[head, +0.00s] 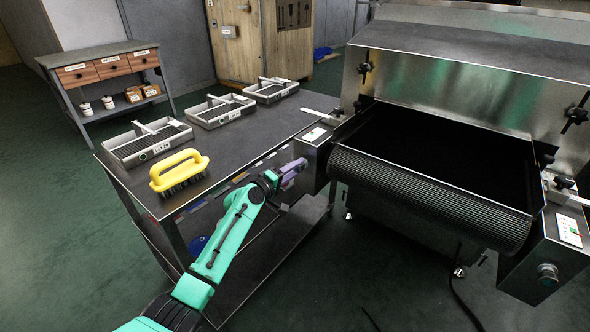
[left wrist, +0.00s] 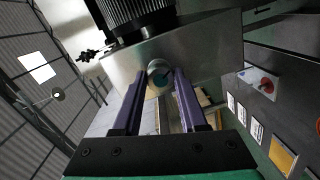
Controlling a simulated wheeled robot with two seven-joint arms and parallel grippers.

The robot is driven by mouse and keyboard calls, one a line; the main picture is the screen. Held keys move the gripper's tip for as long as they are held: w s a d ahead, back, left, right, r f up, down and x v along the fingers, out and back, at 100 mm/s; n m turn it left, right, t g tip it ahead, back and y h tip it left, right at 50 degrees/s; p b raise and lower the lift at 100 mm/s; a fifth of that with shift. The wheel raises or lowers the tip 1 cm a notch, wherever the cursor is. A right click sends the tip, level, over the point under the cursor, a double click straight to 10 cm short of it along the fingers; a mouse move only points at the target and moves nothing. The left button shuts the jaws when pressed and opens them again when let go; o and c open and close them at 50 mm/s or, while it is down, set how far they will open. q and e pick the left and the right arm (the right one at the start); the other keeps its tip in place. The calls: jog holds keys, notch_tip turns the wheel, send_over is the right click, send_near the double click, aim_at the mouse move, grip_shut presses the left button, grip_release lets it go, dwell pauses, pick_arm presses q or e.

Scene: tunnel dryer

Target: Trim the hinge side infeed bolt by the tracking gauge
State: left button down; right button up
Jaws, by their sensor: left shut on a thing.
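My left gripper (head: 297,168) reaches the front of the steel box (head: 313,143) at the left end of the infeed roller. In the left wrist view its purple fingers (left wrist: 160,84) are closed around a round metal bolt head (left wrist: 157,68) on the box face; in the head view the gripper hides it. A white gauge plate (head: 315,134) is on the box top, too small to read. The right box has a similar bolt knob (head: 547,273) and a gauge plate (head: 569,231) with green and red marks. I cannot tell which side is hinged. My right gripper is out of view.
The dark belt (head: 440,150) and ribbed roller (head: 430,192) lie between the boxes. A steel table (head: 228,150) on the left carries several trays and a yellow-handled brush (head: 179,172). A cable lies on the floor below the dryer. The floor in front is mostly open.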

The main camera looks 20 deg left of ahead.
pick_arm(q)
jog(key=shift+f, duration=0.15)
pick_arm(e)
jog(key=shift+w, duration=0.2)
pick_arm(q)
jog(key=shift+c, duration=2.3)
grip_release()
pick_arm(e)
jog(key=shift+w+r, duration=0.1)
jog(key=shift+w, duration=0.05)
pick_arm(q)
jog(key=p+v, duration=0.1)
jog(key=v, duration=1.3)
jog(key=shift+s+a, duration=0.15)
jog(key=shift+s, duration=0.1)
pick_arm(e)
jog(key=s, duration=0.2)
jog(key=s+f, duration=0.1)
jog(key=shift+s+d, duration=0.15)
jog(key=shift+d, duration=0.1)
